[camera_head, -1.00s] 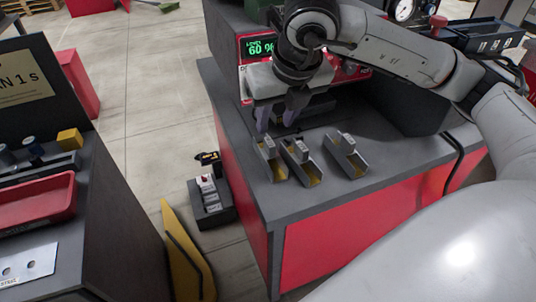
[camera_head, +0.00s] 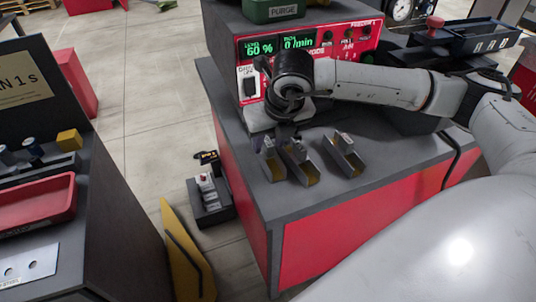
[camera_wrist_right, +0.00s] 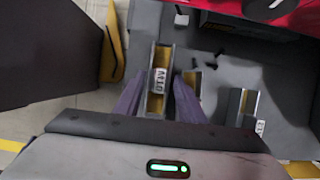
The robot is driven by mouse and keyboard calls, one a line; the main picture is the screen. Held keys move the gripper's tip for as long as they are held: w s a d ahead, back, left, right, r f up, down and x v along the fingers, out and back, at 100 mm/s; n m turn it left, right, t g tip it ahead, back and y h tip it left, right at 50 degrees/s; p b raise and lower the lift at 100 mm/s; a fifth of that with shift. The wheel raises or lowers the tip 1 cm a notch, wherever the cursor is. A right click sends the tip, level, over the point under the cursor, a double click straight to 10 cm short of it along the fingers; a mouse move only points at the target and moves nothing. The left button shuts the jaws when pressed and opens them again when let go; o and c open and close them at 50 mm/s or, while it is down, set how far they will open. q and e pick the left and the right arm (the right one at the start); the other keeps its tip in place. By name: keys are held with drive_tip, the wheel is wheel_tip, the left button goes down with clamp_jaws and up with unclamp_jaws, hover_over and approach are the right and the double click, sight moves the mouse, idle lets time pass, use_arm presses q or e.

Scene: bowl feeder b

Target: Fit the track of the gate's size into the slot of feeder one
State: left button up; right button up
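Three short grey, yellow-lined tracks stand on the dark table top: a left track (camera_head: 272,165), a middle track (camera_head: 304,170) and a right track (camera_head: 345,158). Each has a small upright block. My right gripper (camera_head: 287,134) is low at the back of the left and middle tracks. In the right wrist view its fingers (camera_wrist_right: 157,92) are apart, with a track tagged apparently M10 (camera_wrist_right: 158,83) between them; grasp contact is not clear. A smaller track (camera_wrist_right: 193,78) and another track (camera_wrist_right: 243,104) lie to its right. The slot and gate cannot be made out. My left gripper is out of view.
The red-fronted feeder (camera_head: 310,42) stands behind the tracks, its display reading 60 % and 0/min. A green purge bin (camera_head: 283,10) is on top. A red tray (camera_head: 38,200) is on the left bench. A yellow stand (camera_head: 185,245) is on the floor between.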

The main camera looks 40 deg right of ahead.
drive_tip(key=c, duration=0.9)
clamp_jaws()
drive_tip(key=shift+r, duration=0.25)
